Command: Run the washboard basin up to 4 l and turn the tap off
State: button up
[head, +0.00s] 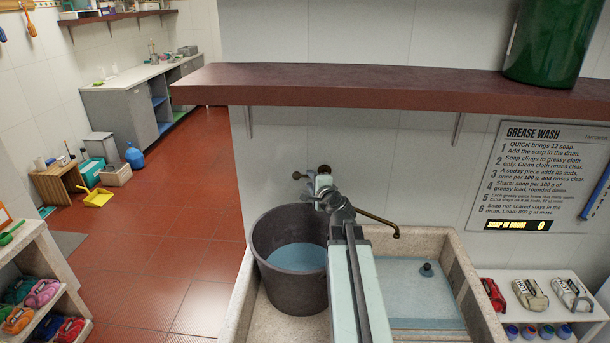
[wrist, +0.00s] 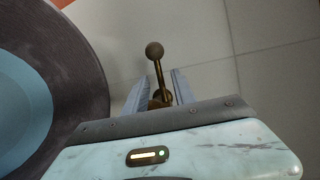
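The stone washboard basin (head: 467,284) is at the bottom of the head view. Its right compartment holds blue water (head: 402,290), with a small dark knob (head: 426,269) showing at the surface. I cannot read the volume. The brass tap's spout (head: 379,220) reaches over this compartment; I see no stream from it. The tap's ball-ended brass lever (wrist: 157,72) stands between the two fingers of my gripper (wrist: 159,92), which are apart with gaps on both sides. In the head view my gripper (head: 322,190) is at the tap by the wall; my arm hides part of the basin.
A dark bucket (head: 262,240) with blue water stands in the basin's left part, close to my arm; it also shows in the wrist view (wrist: 82,60). A red-brown shelf (head: 400,88) overhangs the tap. A sign (head: 545,165) hangs at right. Open floor lies left.

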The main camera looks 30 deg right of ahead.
aim_at(306, 176)
jog(key=b+x, duration=0.1)
jog(key=x, duration=0.7)
jog(key=shift+s+a, duration=0.1)
grip_shut()
dwell(1.1)
